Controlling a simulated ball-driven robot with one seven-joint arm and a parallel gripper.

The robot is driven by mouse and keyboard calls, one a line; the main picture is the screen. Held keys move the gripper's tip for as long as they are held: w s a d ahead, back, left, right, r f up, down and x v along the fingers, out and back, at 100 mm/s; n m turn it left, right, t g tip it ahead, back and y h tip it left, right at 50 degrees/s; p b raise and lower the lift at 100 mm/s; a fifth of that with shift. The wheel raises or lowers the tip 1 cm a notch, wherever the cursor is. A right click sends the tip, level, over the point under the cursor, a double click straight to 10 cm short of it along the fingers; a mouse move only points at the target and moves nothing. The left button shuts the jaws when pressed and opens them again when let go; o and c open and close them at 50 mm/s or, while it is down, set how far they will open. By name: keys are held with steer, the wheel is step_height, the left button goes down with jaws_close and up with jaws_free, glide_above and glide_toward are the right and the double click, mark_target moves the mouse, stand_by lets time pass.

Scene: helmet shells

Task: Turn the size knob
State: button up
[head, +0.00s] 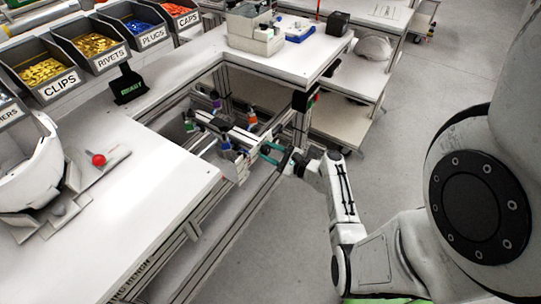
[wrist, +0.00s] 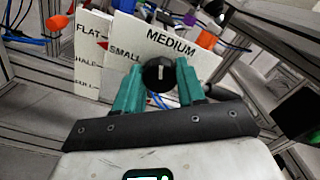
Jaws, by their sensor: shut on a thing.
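The size knob (wrist: 159,73) is round and black with a white pointer line, mounted on a white panel (wrist: 185,62) in the wrist view. "MEDIUM" is printed above it and "SMALL" to its upper left. The pointer line stands nearly upright, towards "MEDIUM". The green fingers of my gripper (wrist: 158,80) are shut on the knob, one on each side. In the head view my gripper (head: 271,154) reaches in at the fixture under the bench; the knob is too small to make out there.
Another white panel (wrist: 89,55) reads "FLAT" with further partly hidden words. Metal frame bars, blue cables and coloured knobs crowd the fixture. The white bench (head: 150,190) holds a helmet shell (head: 35,165) and labelled bins. Grey floor (head: 285,220) is clear beside the bench.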

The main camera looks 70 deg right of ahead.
steer(key=n+b, duration=0.1)
steer(key=n, duration=0.1)
steer(key=n+b, duration=0.2)
steer(key=shift+a+f, duration=0.1)
steer(key=shift+f, duration=0.25)
steer(key=n+b, duration=0.3)
steer(key=shift+b, duration=0.4)
steer(key=n+b, duration=0.4)
steer(key=n, duration=0.1)
steer(key=shift+b, duration=0.35)
steer(key=shift+n+b, duration=0.5)
steer(key=shift+b, duration=0.05)
steer(key=shift+r, duration=0.1)
steer(key=o, duration=1.1)
steer(key=shift+c, duration=0.2)
